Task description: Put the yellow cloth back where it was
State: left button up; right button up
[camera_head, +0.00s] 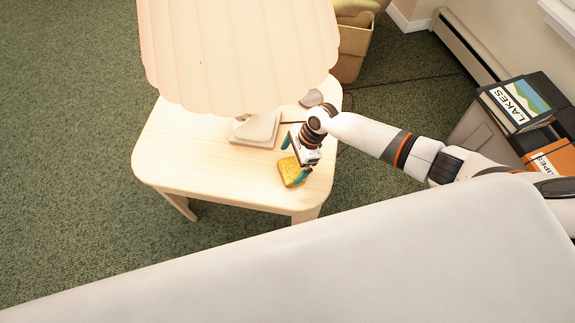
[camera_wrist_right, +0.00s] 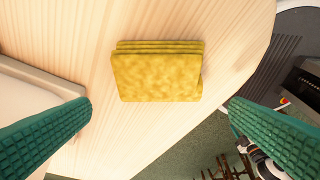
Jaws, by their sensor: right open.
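The yellow cloth (camera_head: 292,172) lies folded on the light wooden side table (camera_head: 180,150), near its front right edge. In the right wrist view the cloth (camera_wrist_right: 157,76) shows as a stack of layers on the wood, between and beyond the two green fingers. My right gripper (camera_head: 294,160) is just above the cloth, with its fingers spread. In the right wrist view the gripper (camera_wrist_right: 160,115) is open, and no cloth shows between its fingertips in contact with both. My left gripper is not in view.
A lamp with a large pleated shade (camera_head: 240,50) stands on the table, its base (camera_head: 256,130) close to my right gripper. A grey rounded object (camera_head: 312,97) lies behind. Books (camera_head: 520,100) are at the right. Green carpet (camera_head: 70,120) is clear at left.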

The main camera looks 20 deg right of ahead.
jog(key=v, duration=0.6)
jog(key=shift+r+p, duration=0.3)
jog(key=shift+p, duration=0.15)
jog(key=shift+d, duration=0.1)
